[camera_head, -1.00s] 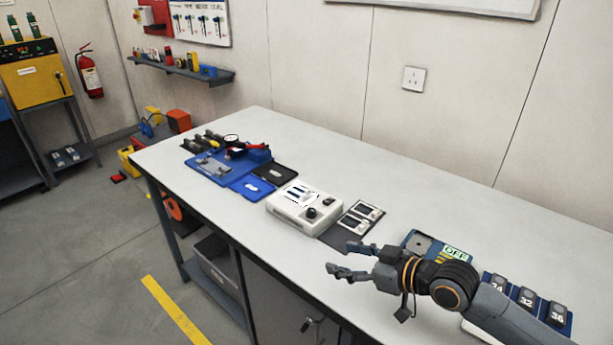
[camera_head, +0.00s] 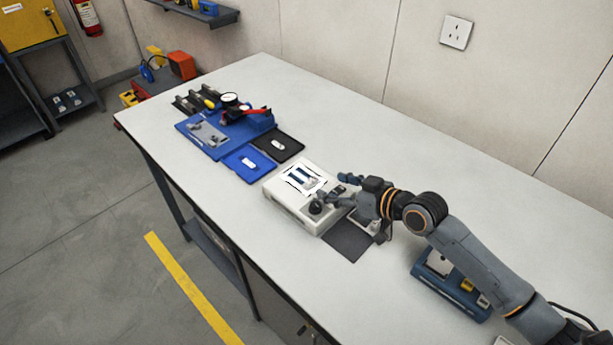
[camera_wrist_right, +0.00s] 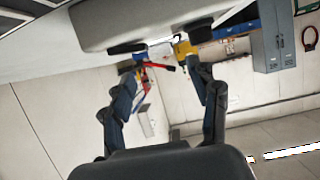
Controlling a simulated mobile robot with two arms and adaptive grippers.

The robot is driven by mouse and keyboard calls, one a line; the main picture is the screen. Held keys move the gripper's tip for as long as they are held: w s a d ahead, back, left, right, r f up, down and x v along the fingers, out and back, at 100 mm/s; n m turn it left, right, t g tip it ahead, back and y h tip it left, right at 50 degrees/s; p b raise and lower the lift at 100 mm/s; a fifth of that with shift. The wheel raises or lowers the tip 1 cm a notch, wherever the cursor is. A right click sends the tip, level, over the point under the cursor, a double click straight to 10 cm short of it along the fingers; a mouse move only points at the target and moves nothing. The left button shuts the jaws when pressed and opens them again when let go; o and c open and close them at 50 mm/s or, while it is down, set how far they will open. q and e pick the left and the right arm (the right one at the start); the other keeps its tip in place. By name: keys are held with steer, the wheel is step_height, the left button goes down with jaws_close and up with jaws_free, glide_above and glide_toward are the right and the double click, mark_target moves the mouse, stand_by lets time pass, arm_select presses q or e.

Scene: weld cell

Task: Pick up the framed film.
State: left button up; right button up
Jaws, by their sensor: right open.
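A white viewer box (camera_head: 290,207) stands on the bench, with a white-bordered film with dark strips (camera_head: 304,178) on its top face. A dark mat (camera_head: 348,242) lies just right of the box. A pale framed piece (camera_head: 366,224) on it is mostly hidden by my right gripper. My right gripper (camera_head: 336,190) is open, its fingers over the box's right end near the black knob (camera_head: 317,207). I cannot tell if they touch it. In the right wrist view the fingers (camera_wrist_right: 163,75) are apart with nothing held, and the box's pale body (camera_wrist_right: 140,20) shows above. My left gripper is out of view.
Blue (camera_head: 249,164) and black (camera_head: 278,145) trays lie left of the box. Beyond them a blue mat (camera_head: 190,130) holds a fixture with a red handle. A blue case (camera_head: 452,283) sits under my right arm. The bench's back strip is clear.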

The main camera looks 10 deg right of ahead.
mark_target(314, 180)
steer(key=shift+p+x, duration=0.3)
steer(key=shift+x, duration=0.85)
steer(key=x, duration=0.1)
steer(key=p+x, duration=0.1)
steer(key=x, duration=0.1)
steer(key=shift+w+a+r, duration=0.1)
steer(key=shift+w+a, duration=0.3)
steer(key=shift+w, duration=0.1)
steer(key=shift+f, duration=0.25)
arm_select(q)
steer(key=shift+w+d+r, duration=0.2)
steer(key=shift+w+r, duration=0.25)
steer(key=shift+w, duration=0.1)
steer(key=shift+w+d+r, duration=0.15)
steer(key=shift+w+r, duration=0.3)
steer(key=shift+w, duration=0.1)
arm_select(e)
steer(key=c, duration=1)
